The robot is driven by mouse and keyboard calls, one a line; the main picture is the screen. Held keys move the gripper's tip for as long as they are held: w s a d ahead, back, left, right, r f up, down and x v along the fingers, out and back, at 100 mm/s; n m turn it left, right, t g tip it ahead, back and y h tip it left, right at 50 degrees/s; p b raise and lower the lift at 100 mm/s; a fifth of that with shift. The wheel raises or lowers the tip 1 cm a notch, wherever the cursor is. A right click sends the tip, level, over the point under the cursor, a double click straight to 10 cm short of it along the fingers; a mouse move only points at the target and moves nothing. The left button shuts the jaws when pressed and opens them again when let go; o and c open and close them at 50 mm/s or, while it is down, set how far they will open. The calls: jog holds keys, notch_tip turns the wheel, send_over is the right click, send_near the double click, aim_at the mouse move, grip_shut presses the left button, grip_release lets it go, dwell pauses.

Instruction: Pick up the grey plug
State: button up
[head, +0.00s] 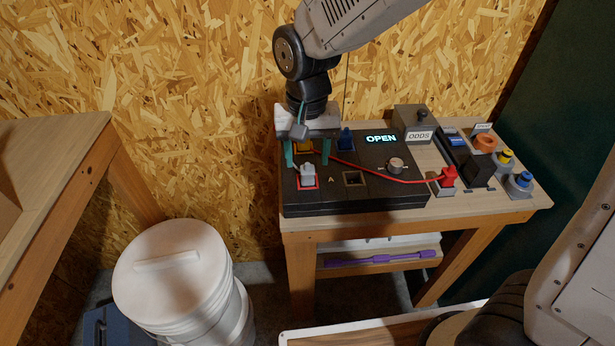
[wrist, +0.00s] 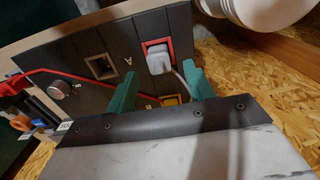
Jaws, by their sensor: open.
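The grey plug (head: 308,175) sits in a red-framed socket at the front left of the black panel (head: 400,200). In the wrist view the plug (wrist: 158,57) shows its pale top, with a grey cord running from it toward the gripper. My gripper (head: 308,163) is above and just behind the plug, with its teal fingers apart and nothing between them gripped. In the wrist view the gripper (wrist: 163,74) has one finger on each side, and the plug lies just beyond the fingertips. I cannot tell the exact height gap.
A yellow part (head: 303,146) sits behind the plug, partly hidden by my gripper. A red cable (head: 370,172) crosses the panel to a red plug (head: 447,177). A knob (head: 396,165), an empty socket (head: 354,179) and a blue plug (head: 346,139) are nearby. A white bucket (head: 175,270) stands lower left.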

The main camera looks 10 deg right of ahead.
aim_at(307, 164)
jog(key=f, duration=0.4)
jog(key=shift+s+f, duration=0.15)
jog(key=shift+s, duration=0.05)
jog(key=c, duration=1)
jog(key=shift+c, duration=0.2)
